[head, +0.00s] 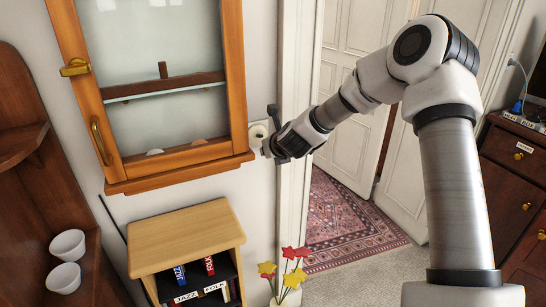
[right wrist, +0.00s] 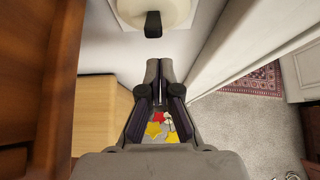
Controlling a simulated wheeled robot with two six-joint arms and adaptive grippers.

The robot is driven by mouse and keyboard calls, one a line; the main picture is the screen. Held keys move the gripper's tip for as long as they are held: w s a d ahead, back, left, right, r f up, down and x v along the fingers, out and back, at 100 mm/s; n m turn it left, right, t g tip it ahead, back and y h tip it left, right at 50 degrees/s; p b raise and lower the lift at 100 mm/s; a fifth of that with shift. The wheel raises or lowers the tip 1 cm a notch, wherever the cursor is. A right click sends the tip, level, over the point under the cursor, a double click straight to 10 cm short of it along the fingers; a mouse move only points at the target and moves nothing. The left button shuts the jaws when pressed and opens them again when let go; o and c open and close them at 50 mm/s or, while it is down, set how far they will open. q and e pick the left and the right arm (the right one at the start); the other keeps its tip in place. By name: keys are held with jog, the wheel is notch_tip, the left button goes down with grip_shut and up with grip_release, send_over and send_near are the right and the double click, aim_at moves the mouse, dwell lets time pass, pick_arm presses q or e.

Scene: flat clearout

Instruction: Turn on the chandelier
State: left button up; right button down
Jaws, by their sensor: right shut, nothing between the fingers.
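A round cream wall switch (head: 259,130) is on the wall strip between the glass-fronted cabinet and the white door frame. In the right wrist view the round plate (right wrist: 180,10) is at the top edge, partly cut off, with a dark lever (right wrist: 153,26) at its lower middle. My right gripper (head: 268,149) is beside and just below the switch in the head view. Its fingers (right wrist: 160,68) are shut and empty, and appear below the lever with a gap in the picture. Contact cannot be told. My left gripper and the chandelier are not in view.
A wooden glass-fronted cabinet (head: 178,165) hangs just left of the switch. A low wooden shelf unit (head: 185,232) stands below it. Red and yellow flowers (head: 290,268) are under my gripper. The white door frame (head: 296,90) is close on the right; a rug (head: 345,215) lies beyond.

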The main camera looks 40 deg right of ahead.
pick_arm(q)
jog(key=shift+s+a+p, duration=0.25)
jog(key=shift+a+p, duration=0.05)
jog(key=shift+p, duration=0.45)
pick_arm(e)
jog(key=v, duration=1)
jog(key=shift+a, duration=0.25)
jog(key=shift+d+f, duration=0.15)
jog(key=shift+f, duration=0.05)
